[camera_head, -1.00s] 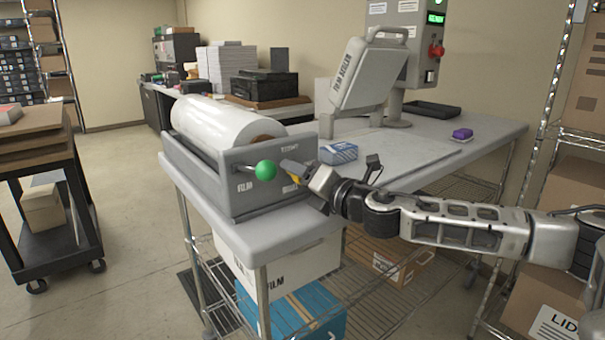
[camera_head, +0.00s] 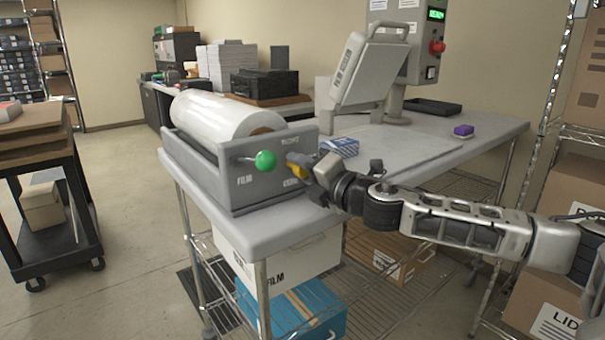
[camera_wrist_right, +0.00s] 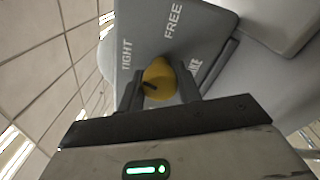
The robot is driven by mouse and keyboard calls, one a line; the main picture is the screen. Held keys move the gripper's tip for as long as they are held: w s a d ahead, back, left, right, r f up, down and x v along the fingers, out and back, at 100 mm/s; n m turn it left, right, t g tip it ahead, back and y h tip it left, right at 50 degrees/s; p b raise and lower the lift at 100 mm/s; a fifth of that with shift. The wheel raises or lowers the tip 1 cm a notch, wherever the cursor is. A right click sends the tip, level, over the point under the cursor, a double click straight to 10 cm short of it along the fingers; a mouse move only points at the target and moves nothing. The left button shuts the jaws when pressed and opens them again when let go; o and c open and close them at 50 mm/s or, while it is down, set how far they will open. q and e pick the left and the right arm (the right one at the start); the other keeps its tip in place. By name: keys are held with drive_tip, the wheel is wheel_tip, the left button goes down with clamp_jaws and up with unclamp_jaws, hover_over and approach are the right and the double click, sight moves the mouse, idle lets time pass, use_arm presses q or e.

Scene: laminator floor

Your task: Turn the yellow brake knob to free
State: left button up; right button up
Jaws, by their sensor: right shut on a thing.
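The yellow brake knob (camera_wrist_right: 158,80) sits on the grey end panel of the film roll holder (camera_head: 215,178). In the right wrist view it has a dark pointer mark and lies between the words TIGHT and FREE. My right gripper (camera_wrist_right: 160,88) is shut on the knob, one finger on each side. In the head view the right gripper (camera_head: 308,172) is at the panel's right part and hides most of the knob (camera_head: 297,174). A green ball handle (camera_head: 265,160) sticks out to the left of it. My left gripper is not in view.
The holder with its white film roll (camera_head: 222,117) stands on the left end of a grey table (camera_head: 400,150). A dark cart (camera_head: 45,200) stands at left.

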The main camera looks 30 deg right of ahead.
drive_tip(key=m+b, duration=0.1)
drive_tip(key=m, duration=0.3)
drive_tip(key=shift+f, duration=0.1)
drive_tip(key=m, duration=0.3)
drive_tip(key=shift+m+h+b, duration=0.3)
drive_tip(key=shift+b, duration=0.05)
drive_tip(key=m, duration=0.3)
drive_tip(key=m+p, duration=0.1)
drive_tip(key=m, duration=0.3)
drive_tip(key=shift+t, duration=0.3)
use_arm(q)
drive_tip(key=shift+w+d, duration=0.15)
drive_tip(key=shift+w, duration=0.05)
use_arm(e)
drive_tip(key=shift+h, duration=0.4)
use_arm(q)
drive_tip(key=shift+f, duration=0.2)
use_arm(e)
drive_tip(key=shift+m, duration=0.4)
drive_tip(key=o, duration=1)
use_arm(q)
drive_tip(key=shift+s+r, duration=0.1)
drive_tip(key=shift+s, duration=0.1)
